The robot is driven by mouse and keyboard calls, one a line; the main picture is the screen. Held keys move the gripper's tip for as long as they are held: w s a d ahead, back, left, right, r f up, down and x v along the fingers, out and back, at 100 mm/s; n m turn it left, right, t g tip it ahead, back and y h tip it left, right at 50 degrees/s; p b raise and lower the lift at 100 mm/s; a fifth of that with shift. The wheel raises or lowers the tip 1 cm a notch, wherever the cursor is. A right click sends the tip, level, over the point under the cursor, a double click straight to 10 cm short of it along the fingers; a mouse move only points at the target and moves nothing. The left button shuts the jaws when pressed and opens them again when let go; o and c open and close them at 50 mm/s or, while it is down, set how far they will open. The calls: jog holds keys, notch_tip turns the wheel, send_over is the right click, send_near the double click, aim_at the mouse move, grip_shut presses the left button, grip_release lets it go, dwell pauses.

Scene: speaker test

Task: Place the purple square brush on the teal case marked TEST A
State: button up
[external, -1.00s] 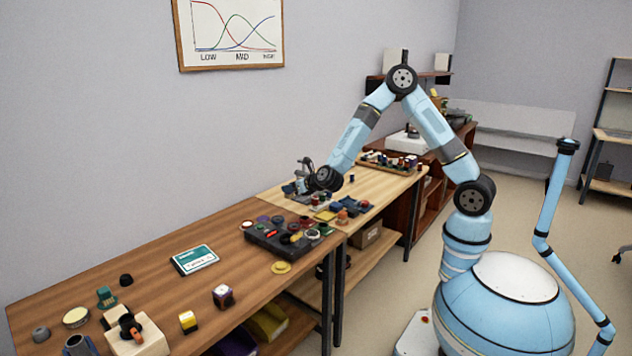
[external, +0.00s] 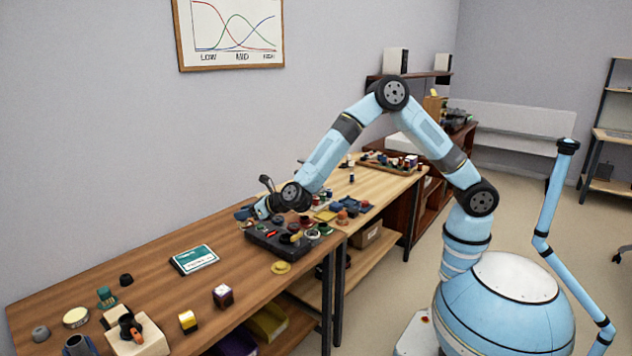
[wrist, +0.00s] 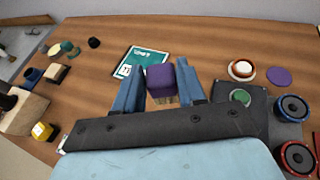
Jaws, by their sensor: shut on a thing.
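My gripper (external: 246,213) is above the left end of the dark tray in the external view. In the wrist view its two blue fingers (wrist: 160,76) are shut on the purple square brush (wrist: 161,74), whose pale bristles show below the purple block. I cannot make out the brush in the external view. The teal case (external: 194,259) lies flat on the brown table, left of and nearer than my gripper. It also shows in the wrist view (wrist: 138,60), just beyond the left finger, partly hidden by it. Its lettering is too small to read surely.
A dark tray (external: 262,243) with knobs and cups stands right of the case. A yellow disc (external: 281,267), a purple-and-white block (external: 222,295) and a yellow block (external: 188,321) lie near the table's front edge. Table around the case is clear.

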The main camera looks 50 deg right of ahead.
jog(key=a, duration=0.2)
send_over(209, 258)
jog(key=f, duration=0.8)
jog(key=shift+s+d+f, duration=0.2)
jog(key=shift+s+f, duration=0.1)
jog(key=shift+s, duration=0.1)
jog(key=shift+w+a+f, duration=0.2)
jog(key=shift+w+f, duration=0.1)
jog(key=shift+f, duration=1.75)
jog(key=o, duration=1)
jog(key=shift+f, duration=0.1)
jog(key=shift+o, duration=0.2)
